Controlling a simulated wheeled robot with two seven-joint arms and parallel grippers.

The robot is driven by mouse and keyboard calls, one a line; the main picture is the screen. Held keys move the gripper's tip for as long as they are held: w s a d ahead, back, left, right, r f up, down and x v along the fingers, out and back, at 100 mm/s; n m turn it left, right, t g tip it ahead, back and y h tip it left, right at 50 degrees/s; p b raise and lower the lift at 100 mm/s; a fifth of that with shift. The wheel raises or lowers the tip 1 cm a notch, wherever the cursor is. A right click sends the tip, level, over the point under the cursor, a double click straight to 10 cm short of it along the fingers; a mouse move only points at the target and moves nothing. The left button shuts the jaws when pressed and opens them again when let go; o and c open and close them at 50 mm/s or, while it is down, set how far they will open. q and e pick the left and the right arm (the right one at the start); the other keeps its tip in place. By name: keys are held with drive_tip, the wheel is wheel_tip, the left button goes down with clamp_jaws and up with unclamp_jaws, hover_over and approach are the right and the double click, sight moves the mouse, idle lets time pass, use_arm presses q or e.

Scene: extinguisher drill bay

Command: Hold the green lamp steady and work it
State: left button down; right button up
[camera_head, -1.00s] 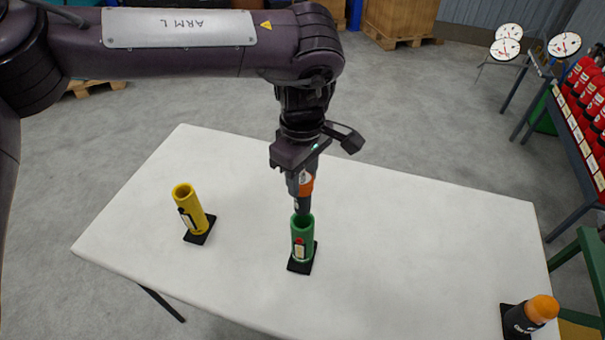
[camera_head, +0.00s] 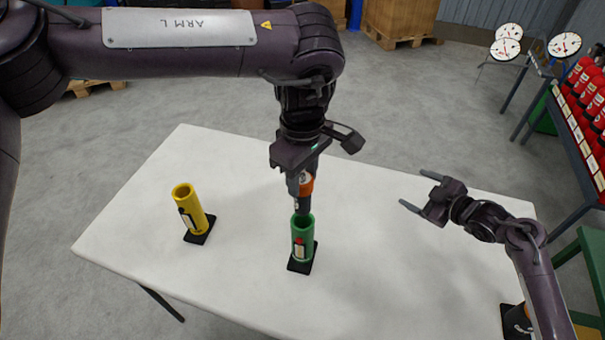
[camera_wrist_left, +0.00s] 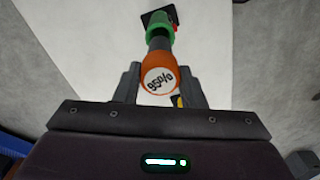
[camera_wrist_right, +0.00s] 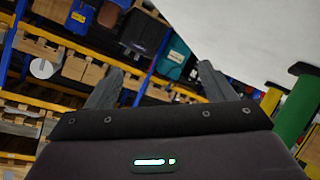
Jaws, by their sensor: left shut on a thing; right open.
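The green lamp (camera_head: 302,246) is an open-topped tube upright on a small black base, with a pale strip and a red button on its side. My left gripper (camera_head: 303,186) is shut on a grey cell with an orange cap (camera_wrist_left: 159,80) marked "95%". The cell is upright above the lamp, its lower end at the tube's mouth; I cannot tell how far inside it is. In the left wrist view the lamp (camera_wrist_left: 160,27) lies beyond the cell. My right gripper (camera_head: 420,190) is open and empty above the table's right part, apart from the lamp.
A yellow tube (camera_head: 188,209) stands on a black base left of the lamp. A black base (camera_head: 512,321) at the white table's (camera_head: 240,285) front right is mostly hidden by my right arm. Red extinguishers (camera_head: 590,90) stand on a rack at the right. The table between lamp and right gripper is clear.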

drive_tip(key=s+a+f+n+g+y, duration=0.1)
drive_tip(key=s+a+f+g+y, duration=0.15)
drive_tip(key=a, duration=0.35)
drive_tip(key=s+a+f+g+y, duration=0.1)
drive_tip(key=s+a, duration=0.2)
drive_tip(key=a, duration=0.3)
drive_tip(key=g+y, duration=0.1)
drive_tip(key=g, duration=0.3)
approach(307, 251)
drive_tip(key=shift+n, duration=0.4)
drive_tip(key=f, duration=0.1)
drive_tip(key=w+f, duration=0.1)
drive_tip(key=f, duration=0.1)
drive_tip(key=w+f, duration=0.1)
drive_tip(key=shift+w+f, duration=0.2)
drive_tip(key=shift+w, duration=0.05)
drive_tip(key=x, duration=0.9)
drive_tip(key=shift+a+f, duration=0.1)
drive_tip(key=shift+a, duration=0.3)
drive_tip(key=c, duration=0.9)
use_arm(q)
drive_tip(key=shift+f, duration=1.55)
drive_tip(key=shift+f, duration=3.25)
